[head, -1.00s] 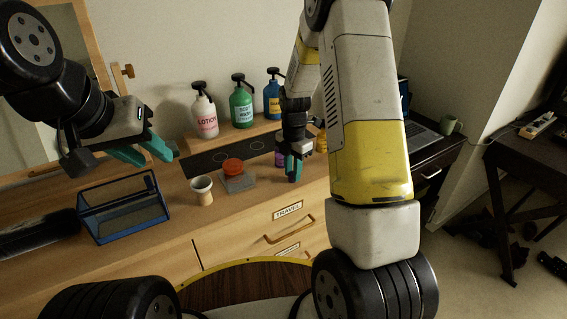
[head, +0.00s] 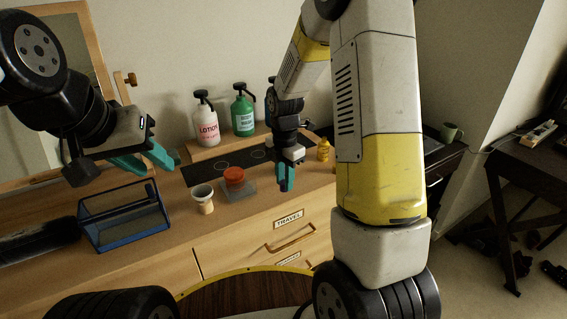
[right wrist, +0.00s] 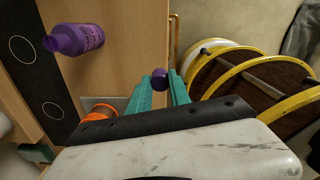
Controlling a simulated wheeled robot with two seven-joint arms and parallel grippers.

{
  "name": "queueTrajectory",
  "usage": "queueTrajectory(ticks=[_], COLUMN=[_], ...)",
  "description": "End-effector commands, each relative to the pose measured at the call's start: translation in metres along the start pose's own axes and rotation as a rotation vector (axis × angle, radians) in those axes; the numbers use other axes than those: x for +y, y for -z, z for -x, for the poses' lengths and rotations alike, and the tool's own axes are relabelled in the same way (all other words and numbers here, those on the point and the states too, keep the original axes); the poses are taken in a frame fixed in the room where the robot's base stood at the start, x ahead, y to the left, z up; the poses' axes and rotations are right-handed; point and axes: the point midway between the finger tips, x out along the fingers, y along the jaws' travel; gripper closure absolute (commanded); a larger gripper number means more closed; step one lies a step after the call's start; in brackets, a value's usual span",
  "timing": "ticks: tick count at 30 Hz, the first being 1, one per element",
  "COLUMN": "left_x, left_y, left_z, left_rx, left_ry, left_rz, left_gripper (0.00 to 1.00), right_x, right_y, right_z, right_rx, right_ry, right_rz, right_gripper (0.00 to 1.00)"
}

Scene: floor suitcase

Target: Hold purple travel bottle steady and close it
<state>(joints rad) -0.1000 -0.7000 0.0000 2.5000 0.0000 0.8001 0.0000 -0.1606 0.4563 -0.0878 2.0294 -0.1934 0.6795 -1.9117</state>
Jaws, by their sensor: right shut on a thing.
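The purple travel bottle (right wrist: 80,39) stands on the dresser top in the right wrist view, with its narrow neck bare of a cap. It is hidden behind my right wrist in the head view. My right gripper (head: 285,182) is over the dresser near its front edge. In the right wrist view its teal fingers (right wrist: 164,84) are shut on a small round purple cap (right wrist: 159,76), apart from the bottle. My left gripper (head: 158,164) hangs empty above the left of the dresser, its teal fingers apart, far from the bottle.
A blue mesh basket (head: 124,237), a small cup (head: 203,197) and an orange-lidded jar (head: 235,175) stand on the dresser. Behind are a black strip with circles (head: 207,171), the lotion bottle (head: 205,125) and a green pump bottle (head: 243,114). A yellow bottle (head: 323,151) is at right.

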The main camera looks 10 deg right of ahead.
Motion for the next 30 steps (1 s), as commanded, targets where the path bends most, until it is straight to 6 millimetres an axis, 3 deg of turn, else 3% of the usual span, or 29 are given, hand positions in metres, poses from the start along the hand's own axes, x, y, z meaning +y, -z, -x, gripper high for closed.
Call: queueTrajectory(ticks=[6, 12, 18, 28, 30], left_x=[0.0, 0.0, 0.0, 0.0, 0.0], left_y=[0.0, 0.0, 0.0, 0.0, 0.0], left_z=[0.0, 0.0, 0.0, 0.0, 0.0], left_rx=[0.0, 0.0, 0.0, 0.0, 0.0], left_ry=[0.0, 0.0, 0.0, 0.0, 0.001], left_rz=[0.0, 0.0, 0.0, 0.0, 0.0], left_gripper=[0.64, 0.64, 0.64, 0.64, 0.5], right_x=[-0.016, -0.024, -0.028, -0.028, -0.027], right_y=[0.056, 0.087, 0.099, 0.099, 0.099], right_z=[0.006, 0.009, 0.01, 0.009, 0.01], right_rx=[0.0, 0.0, 0.0, 0.0, 0.0], right_ry=[-0.001, -0.001, -0.001, 0.0, 0.0], right_rz=[0.004, 0.002, 0.0, -0.001, -0.002], right_gripper=[1.0, 1.0, 1.0, 1.0, 1.0])
